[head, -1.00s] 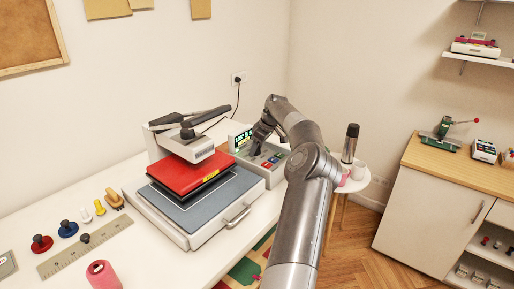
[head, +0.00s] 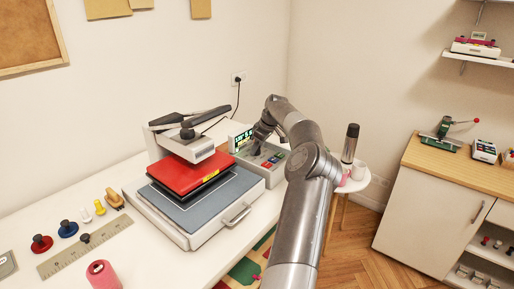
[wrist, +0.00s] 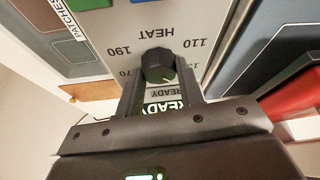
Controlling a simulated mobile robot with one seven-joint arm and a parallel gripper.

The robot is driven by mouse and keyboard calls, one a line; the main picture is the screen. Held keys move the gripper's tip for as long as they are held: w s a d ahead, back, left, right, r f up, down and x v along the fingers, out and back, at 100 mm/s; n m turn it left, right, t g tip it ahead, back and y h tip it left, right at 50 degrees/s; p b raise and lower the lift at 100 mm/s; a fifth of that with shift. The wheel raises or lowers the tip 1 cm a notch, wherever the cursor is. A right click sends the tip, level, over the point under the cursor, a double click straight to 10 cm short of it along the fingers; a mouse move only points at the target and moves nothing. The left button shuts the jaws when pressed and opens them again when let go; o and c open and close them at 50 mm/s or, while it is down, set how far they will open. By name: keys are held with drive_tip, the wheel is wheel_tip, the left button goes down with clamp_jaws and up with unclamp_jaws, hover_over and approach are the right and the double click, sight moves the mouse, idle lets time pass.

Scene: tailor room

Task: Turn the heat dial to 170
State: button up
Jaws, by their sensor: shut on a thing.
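The heat dial (wrist: 158,66) is a black knob on a grey panel marked HEAT, upside down in the wrist view. The numbers 190 and 110 show beside it; 170 and a number at lower right are partly hidden by my fingers. A pale mark on the knob points to the lower right, away from the 170 side; its exact reading is unclear. My gripper (wrist: 160,84) is shut on the dial, one finger on each side. In the head view my gripper (head: 256,147) reaches down to the control box (head: 272,174), hiding the dial.
The heat press (head: 190,205) with its red plate (head: 190,172) stands left of the control box. A lit READY display (wrist: 166,107) shows behind my fingers. A pink spool (head: 102,274) and several tools lie at the table's left. A small round stool (head: 352,184) stands right.

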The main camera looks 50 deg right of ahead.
drive_tip(key=shift+m, duration=0.3)
drive_tip(key=m+h, duration=0.1)
drive_tip(key=m, duration=0.2)
drive_tip(key=shift+a, duration=0.1)
drive_tip(key=m, duration=0.1)
drive_tip(key=m+h, duration=0.1)
drive_tip(key=m, duration=0.1)
drive_tip(key=shift+a+m+g+h, duration=0.1)
drive_tip(key=shift+m+g+h, duration=0.2)
drive_tip(key=m+h, duration=0.1)
drive_tip(key=m, duration=0.2)
drive_tip(key=shift+w+a+g, duration=0.1)
drive_tip(key=shift+g, duration=0.3)
drive_tip(key=shift+m+g+h, duration=0.4)
drive_tip(key=shift+m+h, duration=0.1)
drive_tip(key=shift+m, duration=1.3)
drive_tip(key=o, duration=1)
